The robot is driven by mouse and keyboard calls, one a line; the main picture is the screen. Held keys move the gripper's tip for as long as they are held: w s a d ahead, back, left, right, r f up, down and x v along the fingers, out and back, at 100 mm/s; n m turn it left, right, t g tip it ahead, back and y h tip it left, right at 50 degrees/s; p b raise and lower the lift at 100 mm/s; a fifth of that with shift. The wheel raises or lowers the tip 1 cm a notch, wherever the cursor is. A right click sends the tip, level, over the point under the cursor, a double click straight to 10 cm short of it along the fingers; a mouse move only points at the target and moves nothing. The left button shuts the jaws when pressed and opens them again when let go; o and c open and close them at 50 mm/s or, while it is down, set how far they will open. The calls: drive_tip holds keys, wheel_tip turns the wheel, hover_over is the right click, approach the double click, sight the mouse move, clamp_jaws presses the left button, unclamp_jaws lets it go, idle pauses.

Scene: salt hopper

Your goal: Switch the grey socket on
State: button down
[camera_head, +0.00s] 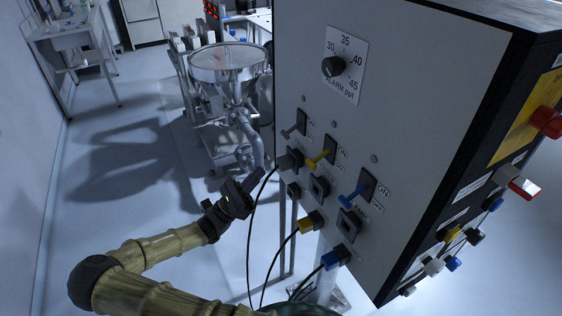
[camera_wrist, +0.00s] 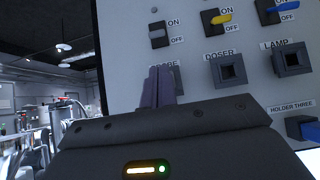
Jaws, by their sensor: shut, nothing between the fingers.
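The grey switch (camera_head: 291,130) is the leftmost of three lever switches on the panel. It also shows in the wrist view (camera_wrist: 159,34), between ON and OFF labels. I cannot tell surely which way its lever is set. A grey plug (camera_head: 289,159) with a black cable sits at the socket below it. My gripper (camera_head: 256,180) is shut and empty, in front of the panel's left edge, below and left of the switch. In the wrist view its closed fingers (camera_wrist: 159,84) stand below the grey switch, hiding part of the PROBE label and socket.
Yellow (camera_head: 322,158) and blue (camera_head: 359,193) switches stand to the right, above open sockets. A yellow plug (camera_head: 311,221) and blue plug (camera_head: 336,257) sit lower on the panel, with hanging cables. A steel hopper (camera_head: 228,62) stands behind left. The floor at left is clear.

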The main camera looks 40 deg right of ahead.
drive_tip(key=shift+r, duration=0.15)
drive_tip(key=p, duration=0.3)
approach(293, 129)
drive_tip(key=d, duration=0.1)
drive_tip(key=d+r, duration=0.1)
drive_tip(key=d, duration=0.2)
drive_tip(key=shift+s+d+r, duration=0.15)
drive_tip(key=shift+s+r, duration=0.2)
drive_tip(key=shift+s, duration=0.05)
drive_tip(key=shift+r, duration=0.1)
drive_tip(key=shift+w+y+p, duration=0.1)
drive_tip(key=shift+y+p, duration=0.3)
drive_tip(key=shift+p, duration=0.15)
drive_tip(key=shift+a+r, duration=0.1)
drive_tip(key=shift+a, duration=0.1)
drive_tip(key=shift+r+p, duration=0.1)
drive_tip(key=shift+p, duration=0.35)
